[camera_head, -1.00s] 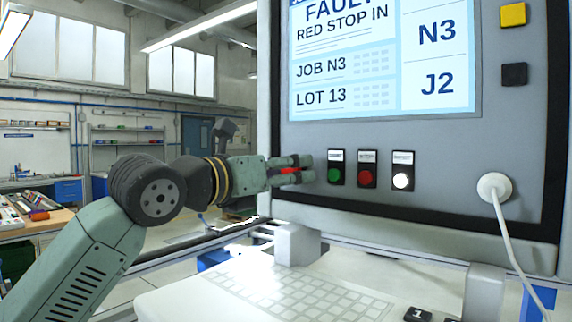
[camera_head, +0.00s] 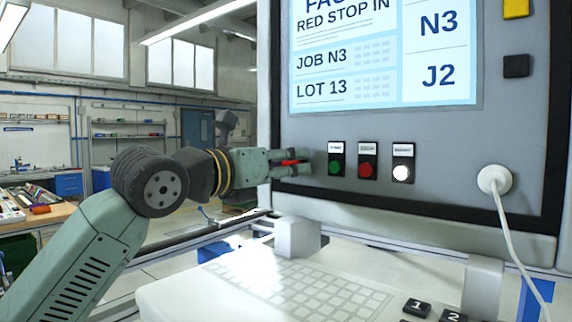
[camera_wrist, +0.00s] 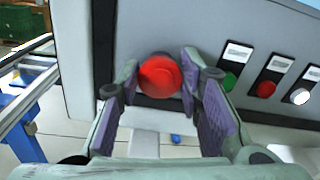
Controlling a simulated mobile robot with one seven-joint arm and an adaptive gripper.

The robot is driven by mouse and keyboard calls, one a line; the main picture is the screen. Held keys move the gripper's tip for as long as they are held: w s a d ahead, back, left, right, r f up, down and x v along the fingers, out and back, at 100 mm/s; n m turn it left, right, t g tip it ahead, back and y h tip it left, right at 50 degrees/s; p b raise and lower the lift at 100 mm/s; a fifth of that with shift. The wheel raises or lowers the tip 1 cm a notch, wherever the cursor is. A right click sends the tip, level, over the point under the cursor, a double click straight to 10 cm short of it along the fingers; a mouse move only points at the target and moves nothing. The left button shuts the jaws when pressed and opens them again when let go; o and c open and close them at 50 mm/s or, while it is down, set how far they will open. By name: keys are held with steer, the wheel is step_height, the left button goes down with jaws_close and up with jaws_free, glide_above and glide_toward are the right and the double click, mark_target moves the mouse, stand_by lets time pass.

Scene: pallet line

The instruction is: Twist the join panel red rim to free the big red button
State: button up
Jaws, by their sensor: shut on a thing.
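The big red button (camera_wrist: 160,76) sits on the lower left of the grey panel (camera_wrist: 215,25), left of three small buttons. In the wrist view it is round and red, between my two fingers. My gripper (camera_wrist: 158,72) is shut on it, one finger against each side of its rim. In the head view my gripper (camera_head: 290,163) reaches the panel from the left, and only a sliver of the red button (camera_head: 290,162) shows between the fingers. The rim's markings are too blurred to read.
To the right are small green (camera_head: 335,167), red (camera_head: 367,168) and white (camera_head: 402,173) buttons. A screen (camera_head: 385,50) showing a fault is above. A cable plug (camera_head: 494,180) is at the right. A keyboard shelf (camera_head: 300,285) lies below.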

steer(key=shift+f+b, duration=0.1)
steer(key=shift+b, duration=0.2)
steer(key=shift+c, duration=0.2)
steer(key=m+b, duration=0.2)
steer(key=m, duration=0.1)
steer(key=shift+d+m+b, duration=0.1)
steer(key=shift+m+b, duration=0.65)
steer(key=shift+m, duration=1.15)
steer(key=o, duration=1.2)
